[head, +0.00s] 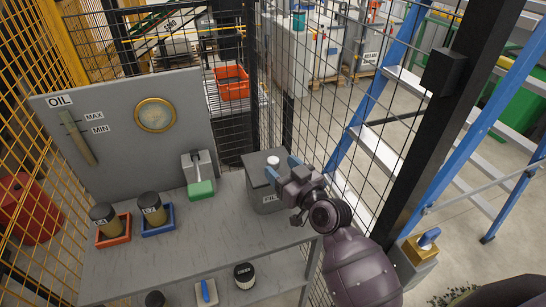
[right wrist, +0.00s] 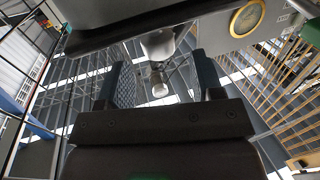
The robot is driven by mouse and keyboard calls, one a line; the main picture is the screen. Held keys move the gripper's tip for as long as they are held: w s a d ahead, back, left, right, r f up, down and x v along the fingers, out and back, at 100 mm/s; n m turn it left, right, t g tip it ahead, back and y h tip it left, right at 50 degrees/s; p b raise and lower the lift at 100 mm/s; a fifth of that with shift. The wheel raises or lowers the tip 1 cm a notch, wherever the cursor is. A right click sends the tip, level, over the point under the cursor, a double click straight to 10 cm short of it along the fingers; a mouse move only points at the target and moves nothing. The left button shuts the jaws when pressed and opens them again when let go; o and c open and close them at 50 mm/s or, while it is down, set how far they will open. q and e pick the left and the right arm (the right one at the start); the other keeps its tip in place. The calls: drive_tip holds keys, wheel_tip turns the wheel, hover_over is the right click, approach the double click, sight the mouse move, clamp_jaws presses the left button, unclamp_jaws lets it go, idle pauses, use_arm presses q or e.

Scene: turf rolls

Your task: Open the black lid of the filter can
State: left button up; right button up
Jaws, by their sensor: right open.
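The filter can (head: 257,194) is a grey box at the right end of the grey bench, partly hidden by my gripper. Its black lid (head: 257,162) lies flat on top and looks closed, with a white knob (head: 273,161) standing on it. My right gripper (head: 281,171) is open at the lid's right side, its blue fingers close to the knob. In the right wrist view a pale knob (right wrist: 158,42) shows ahead of the gap between the open fingers (right wrist: 160,85); I cannot tell whether they touch it. My left gripper is not in view.
An oil panel (head: 120,150) stands behind. Black mesh fence closes the back and right; a blue ladder (head: 385,75) is beyond.

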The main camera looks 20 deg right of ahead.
sight(277, 164)
drive_tip(key=shift+x, duration=2.1)
clamp_jaws()
